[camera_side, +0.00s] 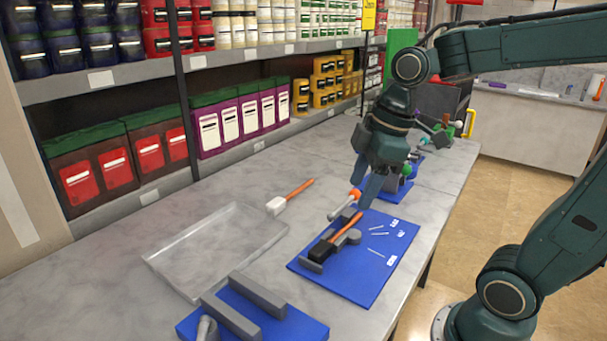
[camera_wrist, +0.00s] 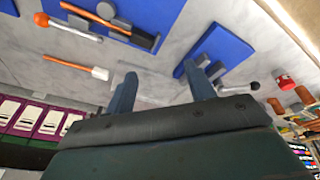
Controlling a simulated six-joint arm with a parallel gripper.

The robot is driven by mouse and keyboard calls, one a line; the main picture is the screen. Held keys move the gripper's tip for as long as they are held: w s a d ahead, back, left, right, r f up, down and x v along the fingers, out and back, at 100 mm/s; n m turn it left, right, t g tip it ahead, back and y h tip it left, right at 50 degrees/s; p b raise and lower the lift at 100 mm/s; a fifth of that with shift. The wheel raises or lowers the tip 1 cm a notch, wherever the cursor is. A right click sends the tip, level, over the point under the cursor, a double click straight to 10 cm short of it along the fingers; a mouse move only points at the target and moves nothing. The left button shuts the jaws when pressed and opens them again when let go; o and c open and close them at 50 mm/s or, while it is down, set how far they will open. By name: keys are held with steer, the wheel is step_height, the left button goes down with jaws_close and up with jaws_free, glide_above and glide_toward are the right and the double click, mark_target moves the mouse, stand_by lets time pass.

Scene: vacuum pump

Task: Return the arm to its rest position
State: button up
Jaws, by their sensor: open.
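My gripper (camera_side: 366,192) points down over the bench in the side view. An orange-and-white tool (camera_side: 344,206) shows close beside the fingers in the side view. In the wrist view that tool (camera_wrist: 66,27) lies well away from the fingers, at upper left. The height of my gripper above the bench is hard to judge.
A white-headed mallet (camera_side: 277,206) and a clear tray (camera_side: 180,264) lie left of the blue board. Another blue board (camera_side: 302,328) with grey blocks is in front. Shelves of jars and boxes (camera_side: 228,124) line the left. Open floor (camera_side: 510,200) lies right of the bench.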

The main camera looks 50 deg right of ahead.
steer(key=s+m+t+h, duration=0.1)
steer(key=s+m+t, duration=0.1)
steer(key=s+m, duration=0.5)
steer(key=shift+s+a+r+m+t, duration=0.15)
steer(key=shift+s+a+m+t, duration=0.2)
steer(key=shift+s, duration=0.2)
steer(key=shift+w, duration=0.15)
steer(key=shift+c, duration=0.2)
stand_by(0.4)
